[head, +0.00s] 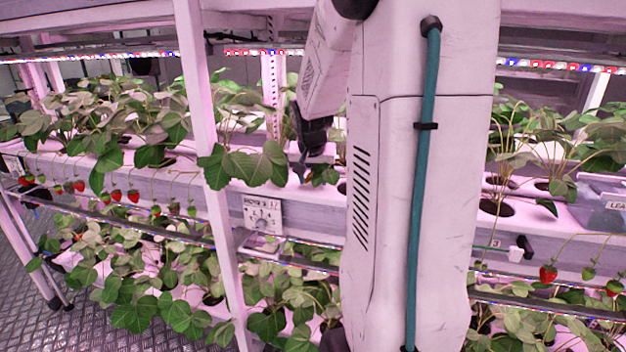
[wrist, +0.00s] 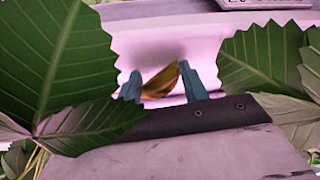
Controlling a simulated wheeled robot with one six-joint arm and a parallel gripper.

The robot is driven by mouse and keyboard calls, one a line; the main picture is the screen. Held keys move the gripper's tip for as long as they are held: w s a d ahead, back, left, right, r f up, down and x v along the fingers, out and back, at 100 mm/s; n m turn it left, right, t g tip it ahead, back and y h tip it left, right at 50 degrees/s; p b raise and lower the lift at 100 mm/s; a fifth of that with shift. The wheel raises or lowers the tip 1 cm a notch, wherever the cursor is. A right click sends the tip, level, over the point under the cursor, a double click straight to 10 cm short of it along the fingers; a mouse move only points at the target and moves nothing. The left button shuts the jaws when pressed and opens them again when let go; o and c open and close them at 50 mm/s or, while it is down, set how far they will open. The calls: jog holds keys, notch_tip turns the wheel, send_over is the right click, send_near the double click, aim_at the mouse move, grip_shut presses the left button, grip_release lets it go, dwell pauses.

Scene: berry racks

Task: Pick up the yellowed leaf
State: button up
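The yellowed leaf (wrist: 161,79), yellow-brown and curled, lies on the pale rack surface in the wrist view. My gripper (wrist: 158,82) has two teal fingers set apart, one on each side of the leaf. The leaf's right edge appears close to the right finger; I cannot tell whether they touch. In the head view my own arm covers the middle, and I cannot make out the leaf there.
Large green leaves (wrist: 58,55) crowd the left of the wrist view, and another green leaf (wrist: 262,62) hangs at right. In the head view, a rack post (head: 208,150) stands left of my arm. A clear bin (head: 604,217) with a partly visible label is at far right.

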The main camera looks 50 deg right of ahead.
aim_at(314, 171)
jog(key=shift+r, duration=0.15)
jog(key=shift+r, duration=0.25)
jog(key=r, duration=0.3)
jog(key=shift+s, duration=0.2)
jog(key=s+a+r, duration=0.1)
jog(key=s, duration=1.4)
jog(key=shift+s+a, duration=0.2)
jog(key=shift+s, duration=0.1)
jog(key=shift+r, duration=0.1)
jog(key=shift+c, duration=0.9)
